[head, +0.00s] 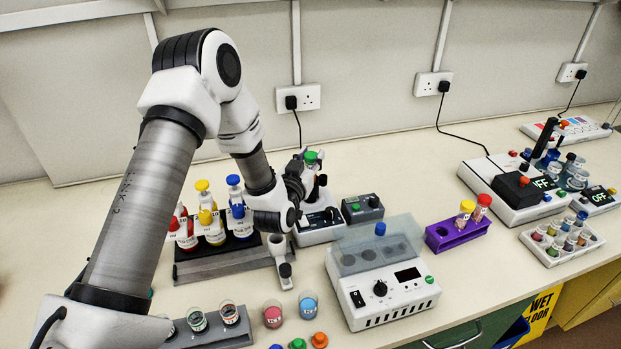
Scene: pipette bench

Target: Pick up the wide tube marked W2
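Two wide, short tubes stand at the front of the bench: a pink-filled wide tube (272,315) and a blue-filled wide tube (308,306). Two more wide tubes, with green (199,322) and red (230,315) markings, sit in a grey rack (238,339). Their labels are too small to read, so I cannot tell which is W2. My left gripper (314,181) is beyond these tubes, beside a green cap (311,157). Its fingers are partly hidden by my wrist, and I cannot tell whether they hold anything. My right gripper is out of view.
Capped bottles (211,228) stand in a dark rack behind my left arm. A white device with a clear lid (385,296) is right of the wide tubes. Loose caps (319,340) lie in front.

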